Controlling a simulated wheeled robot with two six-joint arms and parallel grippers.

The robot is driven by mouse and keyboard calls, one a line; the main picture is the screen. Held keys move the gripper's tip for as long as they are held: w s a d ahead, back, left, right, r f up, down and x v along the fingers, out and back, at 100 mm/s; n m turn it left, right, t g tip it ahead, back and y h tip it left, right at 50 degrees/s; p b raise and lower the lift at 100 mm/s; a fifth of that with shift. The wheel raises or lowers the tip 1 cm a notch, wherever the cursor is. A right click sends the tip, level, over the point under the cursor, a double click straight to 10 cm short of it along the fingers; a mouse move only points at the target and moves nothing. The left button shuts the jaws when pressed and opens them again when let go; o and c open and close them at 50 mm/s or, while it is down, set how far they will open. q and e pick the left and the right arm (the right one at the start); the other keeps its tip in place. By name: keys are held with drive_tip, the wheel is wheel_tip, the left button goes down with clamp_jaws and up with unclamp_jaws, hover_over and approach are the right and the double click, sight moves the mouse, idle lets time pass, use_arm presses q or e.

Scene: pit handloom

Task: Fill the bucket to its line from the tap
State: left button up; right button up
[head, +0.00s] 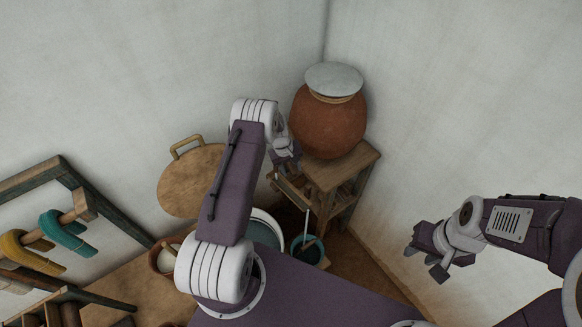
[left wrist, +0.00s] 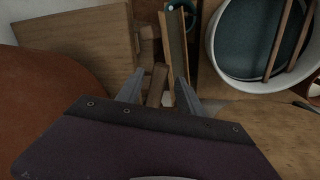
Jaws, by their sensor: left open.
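A round clay pot (head: 328,122) with a pale lid stands on a wooden stand (head: 345,170) in the corner. A narrow wooden trough (head: 292,191) slopes down from the stand; it also shows in the left wrist view (left wrist: 174,45). A thin pale line, apparently water, drops from its end into a teal bucket (head: 319,260) on the floor. The bucket's line and water level cannot be made out. My left gripper (left wrist: 158,92) is open, its fingers either side of a wooden peg (left wrist: 156,80) beside the pot. My right gripper (head: 424,264) is open, empty, near the right wall.
A white basin (left wrist: 214,62) of dark teal liquid, with two sticks across it, stands beside the bucket, partly behind my left arm. A round wooden lid (head: 180,182) leans on the wall. Yarn hanks (head: 65,235) hang at left. Floor right of the bucket is clear.

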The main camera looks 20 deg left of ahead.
use_arm(q)
drive_tip(key=shift+w, duration=0.1)
drive_tip(key=shift+c, duration=0.3)
clamp_jaws()
use_arm(e)
drive_tip(key=shift+w+a, duration=0.1)
drive_tip(key=shift+w, duration=0.05)
idle(0.7)
